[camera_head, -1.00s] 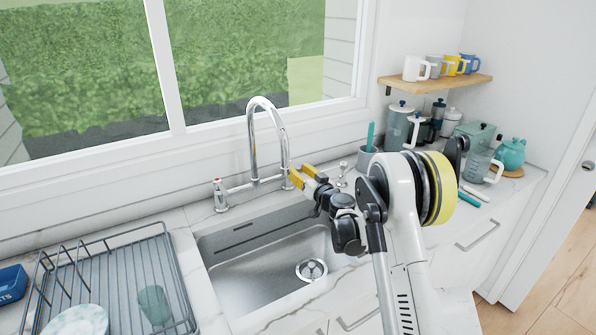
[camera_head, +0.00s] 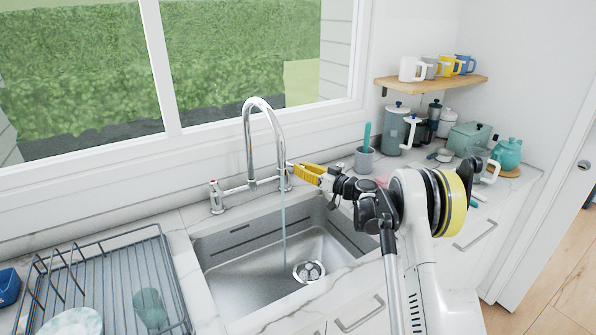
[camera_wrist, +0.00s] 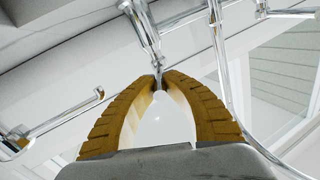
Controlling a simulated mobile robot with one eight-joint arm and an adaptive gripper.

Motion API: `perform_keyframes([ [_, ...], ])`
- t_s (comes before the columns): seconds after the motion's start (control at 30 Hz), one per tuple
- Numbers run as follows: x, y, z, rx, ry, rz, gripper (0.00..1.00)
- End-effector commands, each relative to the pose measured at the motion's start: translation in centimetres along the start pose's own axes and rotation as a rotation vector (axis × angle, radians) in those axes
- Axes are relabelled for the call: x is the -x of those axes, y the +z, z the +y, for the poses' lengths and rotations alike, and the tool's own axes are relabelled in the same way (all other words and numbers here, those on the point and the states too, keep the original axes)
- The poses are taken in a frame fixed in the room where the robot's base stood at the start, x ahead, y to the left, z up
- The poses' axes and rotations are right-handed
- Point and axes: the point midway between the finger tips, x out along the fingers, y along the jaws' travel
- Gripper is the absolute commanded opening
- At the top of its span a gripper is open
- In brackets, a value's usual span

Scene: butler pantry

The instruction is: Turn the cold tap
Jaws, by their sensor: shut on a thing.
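The chrome cold tap (camera_head: 286,181) is on the right side of the faucet, at the back of the sink. My gripper (camera_head: 297,169) has yellow fingers and reaches it from the right. In the wrist view, the fingertips (camera_wrist: 158,78) meet around the thin end of the tap's lever (camera_wrist: 157,66); the gripped part is mostly hidden. The arched spout (camera_head: 266,104) stands to the left of my gripper. A thin stream of water (camera_head: 284,235) falls from it into the sink. The other tap (camera_head: 215,197), with a red mark, is at the left.
The sink (camera_head: 235,285) lies in front of the faucet, with a dish rack (camera_head: 110,285) on its left. A grey cup with a teal utensil (camera_head: 365,160) stands right of my gripper. Jars and a teapot (camera_head: 508,153) stand farther right, below a mug shelf (camera_head: 430,84).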

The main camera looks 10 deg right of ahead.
Motion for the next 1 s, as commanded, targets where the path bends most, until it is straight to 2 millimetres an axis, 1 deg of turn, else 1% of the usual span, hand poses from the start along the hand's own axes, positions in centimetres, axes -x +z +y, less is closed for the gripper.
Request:
perform_keyframes([
  [0.27,0.0,0.0,0.0,0.001,-0.004,-0.002,0.0],
  [0.3,0.0,0.0,0.0,0.001,-0.004,-0.002,0.18],
  [0.37,0.0,0.0,0.0,0.001,-0.004,-0.002,0.36],
  [0.63,0.0,0.0,0.0,0.0,-0.003,-0.001,0.36],
  [0.73,0.5,0.0,0.0,0.0,-0.002,-0.001,0.36],
  [0.87,2.5,0.0,0.1,0.0,0.001,-0.001,0.36],
  [1.0,5.7,0.0,0.1,0.001,0.001,-0.001,0.36],
])
